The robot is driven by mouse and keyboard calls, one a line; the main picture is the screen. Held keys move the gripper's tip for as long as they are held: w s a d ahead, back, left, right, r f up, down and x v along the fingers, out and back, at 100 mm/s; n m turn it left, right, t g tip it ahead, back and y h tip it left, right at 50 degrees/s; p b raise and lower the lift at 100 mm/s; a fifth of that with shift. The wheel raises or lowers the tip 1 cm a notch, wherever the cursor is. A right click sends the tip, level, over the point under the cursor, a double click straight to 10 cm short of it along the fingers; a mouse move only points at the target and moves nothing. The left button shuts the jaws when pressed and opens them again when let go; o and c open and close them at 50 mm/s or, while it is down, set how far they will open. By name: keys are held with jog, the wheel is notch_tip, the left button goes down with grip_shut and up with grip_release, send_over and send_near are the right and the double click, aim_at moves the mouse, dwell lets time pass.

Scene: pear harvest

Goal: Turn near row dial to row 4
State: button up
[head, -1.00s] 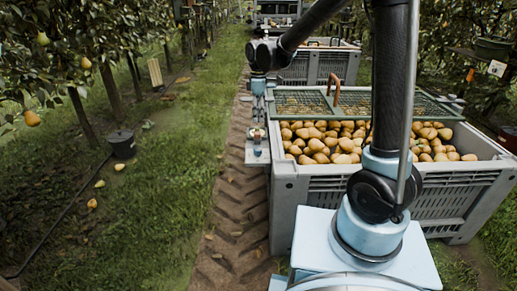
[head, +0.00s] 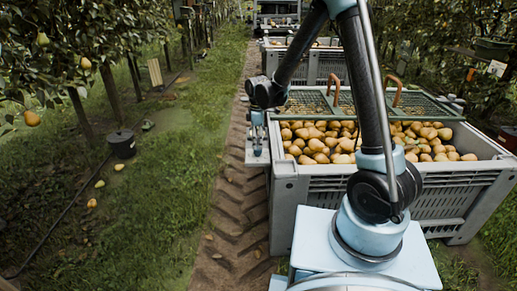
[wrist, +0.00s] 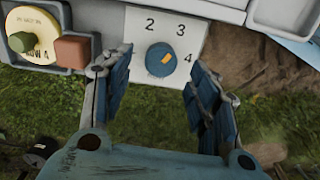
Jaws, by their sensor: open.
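The near row dial (wrist: 161,60) is a round blue knob with an orange mark, on a pale plate (wrist: 140,88) with the numbers 2, 3 and 4 in view. The mark points up and right, between the 3 and the 4. My gripper (wrist: 158,64) is open and empty, with one blue finger on each side of the dial; I cannot tell if either touches it. In the head view my gripper (head: 257,136) is low over the plate (head: 257,157) at the crate's left side; the dial is not clear there.
A grey crate (head: 330,171) full of pears stands to the right, with a green-framed mesh lid and brown handles. In the wrist view a yellow disc (wrist: 37,38), a green knob and a red block sit at left. A dark bucket (head: 122,144) stands on the grass.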

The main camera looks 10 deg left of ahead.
aim_at(258, 151)
jog(key=shift+f, duration=2.05)
jog(key=shift+c, duration=0.3)
jog(key=c, duration=1)
